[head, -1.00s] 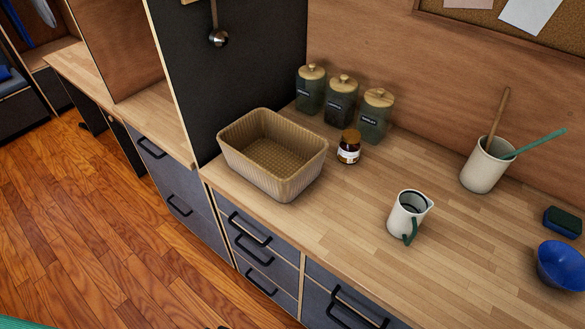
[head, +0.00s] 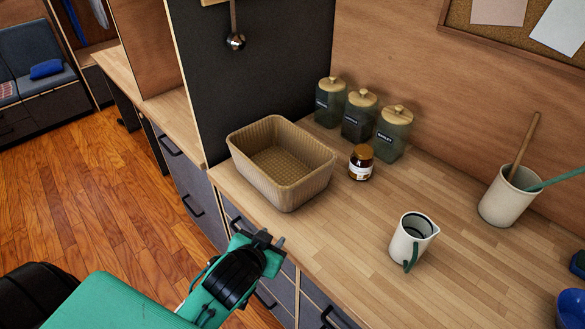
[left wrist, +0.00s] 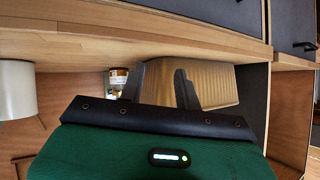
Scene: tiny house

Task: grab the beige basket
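The beige basket (head: 290,185) is an empty, ribbed, rectangular container. It stands upright on the wooden counter, near the front edge and beside the dark panel. It also shows in the left wrist view (left wrist: 218,88), beyond my fingers and partly hidden by them. My left gripper (head: 270,241) is in front of the counter, below and just short of the basket's near side, apart from it. In the left wrist view its two fingers (left wrist: 161,84) are spread with nothing held between them. My right gripper is not in view.
A small brown jar (head: 361,163) stands right of the basket, with lidded canisters (head: 359,119) behind. A white pitcher (head: 411,240) and a utensil crock (head: 506,197) stand farther right. The dark panel (head: 255,85) rises behind the basket. Drawer handles stick out below the counter.

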